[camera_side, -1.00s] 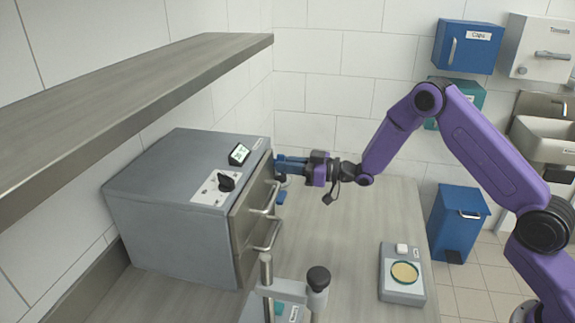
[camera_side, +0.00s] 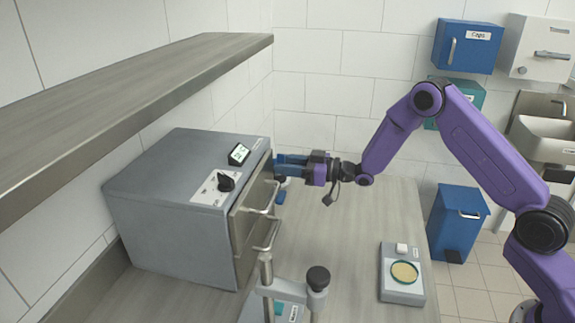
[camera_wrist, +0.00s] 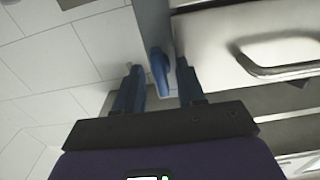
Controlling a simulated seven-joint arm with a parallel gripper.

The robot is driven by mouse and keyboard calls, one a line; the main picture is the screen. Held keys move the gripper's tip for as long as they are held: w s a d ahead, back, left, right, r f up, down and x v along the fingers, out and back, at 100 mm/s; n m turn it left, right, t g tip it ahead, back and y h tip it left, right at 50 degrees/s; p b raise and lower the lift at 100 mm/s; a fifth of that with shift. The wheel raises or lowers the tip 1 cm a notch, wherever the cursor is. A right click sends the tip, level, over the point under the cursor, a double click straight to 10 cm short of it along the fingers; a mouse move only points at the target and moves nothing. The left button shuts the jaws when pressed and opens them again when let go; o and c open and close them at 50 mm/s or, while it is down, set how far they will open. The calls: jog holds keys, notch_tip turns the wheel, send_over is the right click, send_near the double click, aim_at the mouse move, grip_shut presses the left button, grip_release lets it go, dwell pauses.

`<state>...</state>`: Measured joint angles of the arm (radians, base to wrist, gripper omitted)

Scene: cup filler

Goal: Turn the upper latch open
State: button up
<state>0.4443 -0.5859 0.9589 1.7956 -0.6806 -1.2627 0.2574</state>
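My gripper (camera_side: 278,164) is at the back right edge of the grey oven-like box (camera_side: 165,225), with its blue fingers pointing left toward the box. In the wrist view my gripper (camera_wrist: 158,72) has its two dark blue fingers apart. A blue lever (camera_wrist: 160,72), apparently the upper latch, stands between them, closer to the right finger. A gap shows on its left; contact on its right is unclear. The fingers hide this lever in the side view. Another small blue piece (camera_side: 281,197), perhaps a lower latch, shows below my gripper.
The box front has two bar handles (camera_side: 270,236); the upper one (camera_wrist: 285,58) is right of my fingers in the wrist view. A shelf (camera_side: 130,85) overhangs the box. A scale with a dish (camera_side: 402,285) stands at the right, and a metal stand (camera_side: 266,275) in front.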

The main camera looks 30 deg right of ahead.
jog(key=v, duration=1.7)
jog(key=shift+s, duration=0.2)
jog(key=shift+d+r, duration=0.15)
